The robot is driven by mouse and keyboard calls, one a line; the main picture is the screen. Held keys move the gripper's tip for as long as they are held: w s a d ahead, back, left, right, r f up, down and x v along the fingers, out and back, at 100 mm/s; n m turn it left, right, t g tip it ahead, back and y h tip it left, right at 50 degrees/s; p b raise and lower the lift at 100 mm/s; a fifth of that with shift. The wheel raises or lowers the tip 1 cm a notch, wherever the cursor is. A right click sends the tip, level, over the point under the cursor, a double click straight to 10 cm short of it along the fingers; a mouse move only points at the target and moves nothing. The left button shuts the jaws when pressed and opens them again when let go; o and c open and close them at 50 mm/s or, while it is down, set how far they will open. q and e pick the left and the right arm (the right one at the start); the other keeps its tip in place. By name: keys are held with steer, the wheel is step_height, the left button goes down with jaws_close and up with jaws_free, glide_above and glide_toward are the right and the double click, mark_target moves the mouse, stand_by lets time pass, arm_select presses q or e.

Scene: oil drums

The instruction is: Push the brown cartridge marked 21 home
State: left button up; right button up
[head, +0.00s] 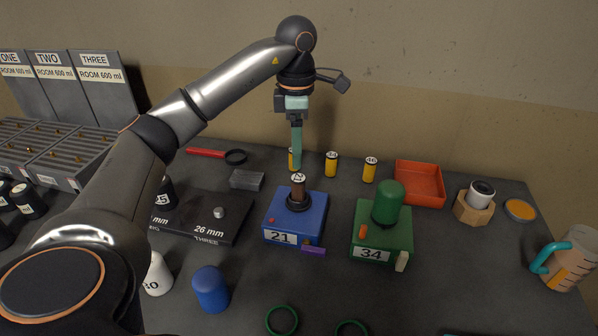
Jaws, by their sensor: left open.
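The brown cartridge (298,188) stands upright in the black collar of the blue block (283,220) labelled 21, with its pale marked top showing above. How deep it sits inside the collar is hidden. My left gripper (296,166), with teal fingers pointing down, is open, and its tips show just above and behind the cartridge top. I cannot tell whether they touch it. My right gripper is not in view.
A green block (380,238) labelled 34 with a green dome stands to the right. Several yellow cartridges (331,164) stand behind, near an orange tray (419,184). A black plate (200,212) and a blue canister (210,289) are to the left. Green rings (282,320) lie in front.

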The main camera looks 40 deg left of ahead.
mark_target(297, 178)
arm_select(q)
step_height(297, 178, down, 8)
steer(key=shift+f+b, duration=0.1)
steer(key=shift+b, duration=0.2)
steer(key=shift+f, duration=0.35)
jaws_close()
stand_by(0.9)
steer(key=shift+f, duration=0.25)
jaws_free()
stand_by(0.4)
